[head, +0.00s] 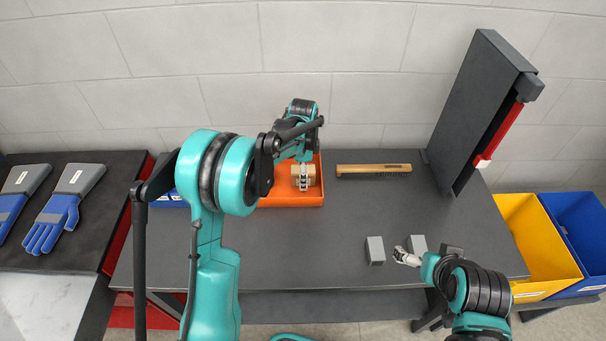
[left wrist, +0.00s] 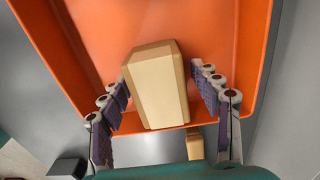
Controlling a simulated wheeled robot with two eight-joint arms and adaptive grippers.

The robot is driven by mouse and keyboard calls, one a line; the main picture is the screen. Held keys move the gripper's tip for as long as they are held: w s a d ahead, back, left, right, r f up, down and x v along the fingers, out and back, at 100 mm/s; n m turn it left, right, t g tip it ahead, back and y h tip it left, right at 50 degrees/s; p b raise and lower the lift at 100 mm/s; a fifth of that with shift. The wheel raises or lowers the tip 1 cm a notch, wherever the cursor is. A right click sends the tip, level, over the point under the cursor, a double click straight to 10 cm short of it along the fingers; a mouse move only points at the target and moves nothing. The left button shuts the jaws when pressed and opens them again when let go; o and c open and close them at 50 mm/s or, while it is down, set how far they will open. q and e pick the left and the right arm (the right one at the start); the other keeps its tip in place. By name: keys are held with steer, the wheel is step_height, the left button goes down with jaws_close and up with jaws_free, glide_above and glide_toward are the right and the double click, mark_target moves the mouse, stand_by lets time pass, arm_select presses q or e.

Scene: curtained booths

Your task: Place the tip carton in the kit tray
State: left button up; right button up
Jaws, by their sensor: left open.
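The tip carton, a tan box (left wrist: 158,85), lies inside the orange kit tray (left wrist: 240,60) in the left wrist view. In the head view the tray (head: 285,202) sits at the back of the dark table, with the carton (head: 312,171) partly hidden by my left gripper. My left gripper (head: 304,186) is over the tray. Its fingers (left wrist: 165,105) are open on either side of the carton, with gaps visible. My right gripper (head: 401,256) is low near the table's front right, beside a grey block; its jaw opening is too small to tell.
A long tan brush-like bar (head: 373,170) lies right of the tray. Grey blocks (head: 375,250) stand near the front. A tall dark panel (head: 478,110) stands at the right, with yellow (head: 535,240) and blue bins (head: 585,235) beyond. Blue gloves (head: 60,215) lie left. The table's middle is clear.

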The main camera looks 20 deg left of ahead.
arm_select(q)
steer(key=shift+r, duration=0.1)
steer(key=shift+r, duration=0.3)
step_height(320, 180, up, 11)
steer(key=p, duration=0.3)
steer(key=s+r+n+t, duration=0.3)
steer(key=s+r+n, duration=0.45)
steer(key=s, duration=0.55)
steer(key=s+f+n+t, duration=0.3)
steer(key=s+n, duration=0.4)
steer(key=s, duration=0.6)
steer(key=shift+a+f+t, duration=0.2)
steer(key=shift+a+t, duration=0.2)
steer(key=shift+t, duration=0.2)
steer(key=shift+f, duration=0.1)
